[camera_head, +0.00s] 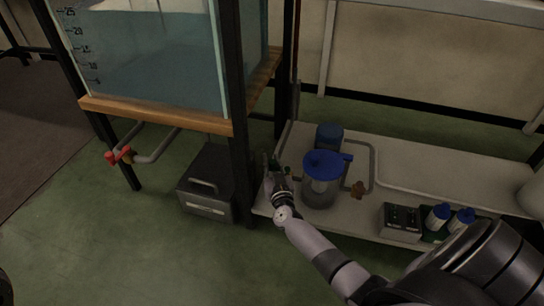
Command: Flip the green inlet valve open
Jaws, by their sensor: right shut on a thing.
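My right arm reaches in from the lower right. Its right gripper (270,165) is at the left end of the low bench, beside the clear cylinder (320,188) with the blue lid. A small bit of green, the inlet valve (288,170), shows just right of the fingers, at the cylinder's left side. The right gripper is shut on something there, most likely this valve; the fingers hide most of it. I cannot tell the valve handle's angle. My left gripper is not in view.
A large water tank (150,60) on a black frame stands at left, with a red valve (118,156) on its pipe. A grey box (207,185) is on the floor. The bench holds a brown valve (357,189), a blue container (329,137), a control box (400,221) and blue-capped bottles (438,217).

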